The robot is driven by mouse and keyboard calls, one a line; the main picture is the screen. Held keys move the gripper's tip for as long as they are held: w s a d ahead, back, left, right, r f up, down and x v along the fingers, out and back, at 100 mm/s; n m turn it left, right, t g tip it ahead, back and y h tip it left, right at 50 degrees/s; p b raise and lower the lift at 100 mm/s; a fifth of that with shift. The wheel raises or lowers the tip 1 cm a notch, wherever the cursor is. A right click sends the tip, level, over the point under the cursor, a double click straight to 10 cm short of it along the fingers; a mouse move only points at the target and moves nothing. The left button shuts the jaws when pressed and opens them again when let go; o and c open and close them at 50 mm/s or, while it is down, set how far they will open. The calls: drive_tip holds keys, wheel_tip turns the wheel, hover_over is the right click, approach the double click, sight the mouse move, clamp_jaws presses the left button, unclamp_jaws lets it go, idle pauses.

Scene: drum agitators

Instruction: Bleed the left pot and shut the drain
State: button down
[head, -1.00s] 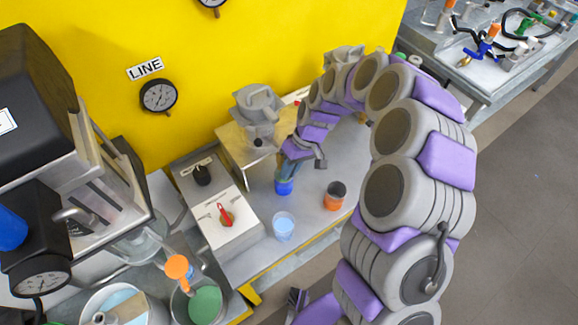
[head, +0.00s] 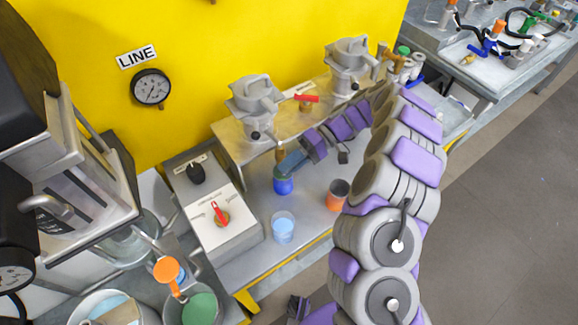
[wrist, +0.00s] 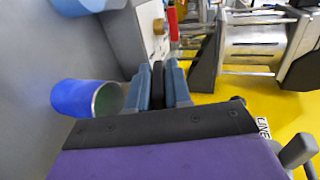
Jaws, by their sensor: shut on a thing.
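The left pot (head: 252,103) is a grey lidded vessel on a pale shelf (head: 228,137), with a black knob low on its front. A brass drain fitting (head: 281,152) hangs under the shelf, above a blue cup (head: 283,186). My gripper (head: 284,166) is beside this fitting, just above the cup. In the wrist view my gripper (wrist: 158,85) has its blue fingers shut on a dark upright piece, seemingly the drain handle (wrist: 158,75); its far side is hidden. The blue cup (wrist: 85,97) is left of the fingers there.
A second grey pot (head: 350,65) and a red-handled valve (head: 305,99) are on the shelf. A clear cup of pale blue liquid (head: 283,227) and an orange-filled cup (head: 338,194) stand in front. A control box (head: 215,212) with a red knob is at left.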

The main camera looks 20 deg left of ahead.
drive_tip(key=shift+d+f+g+y+p, duration=0.15)
drive_tip(key=shift+g+y+p, duration=0.25)
drive_tip(key=shift+g+p, duration=0.5)
drive_tip(key=y+p, duration=0.1)
drive_tip(key=p, duration=0.3)
drive_tip(key=shift+g, duration=0.3)
drive_tip(key=shift+f+g+y+p, duration=0.1)
drive_tip(key=shift+g+y+p, duration=0.25)
drive_tip(key=shift+p, duration=0.65)
drive_tip(key=c, duration=1.1)
unclamp_jaws()
drive_tip(key=shift+c, duration=0.2)
drive_tip(key=shift+r, duration=0.2)
